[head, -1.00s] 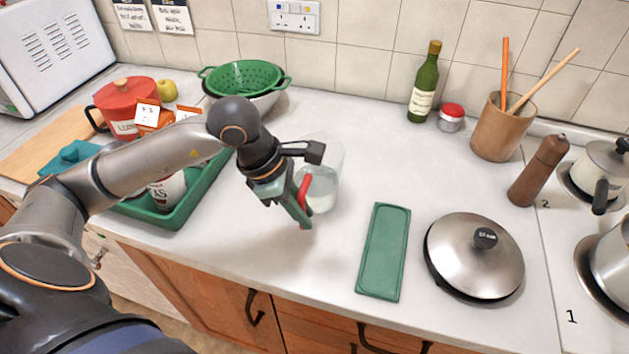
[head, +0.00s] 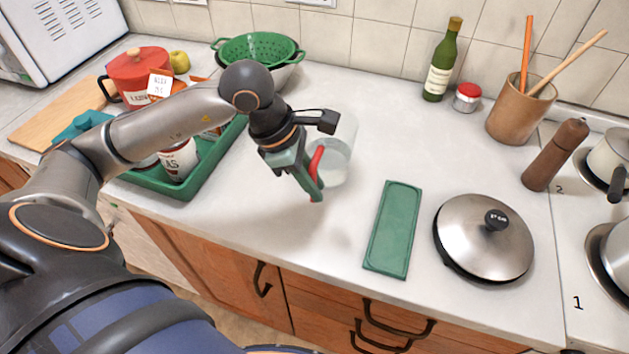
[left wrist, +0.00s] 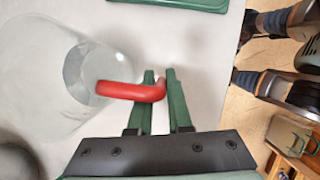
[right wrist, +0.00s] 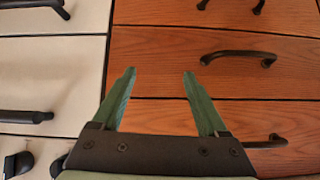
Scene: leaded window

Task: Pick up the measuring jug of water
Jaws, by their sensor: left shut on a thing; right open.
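The measuring jug (head: 338,152) is clear with a red handle and some water in its lower part. It stands on the worktop in the head view, partly behind my left gripper. My left gripper (head: 314,193) is shut on the jug's red handle. In the left wrist view the red handle (left wrist: 130,91) runs between the green fingers (left wrist: 160,75), and the clear jug body (left wrist: 75,75) lies to the left. My right gripper (right wrist: 158,75) is open and empty, in front of wooden drawer fronts.
A green tray (head: 393,232) and a steel lid (head: 484,238) lie right of the jug. A green colander (head: 256,49) stands behind it. A bottle (head: 442,64) stands at the back.

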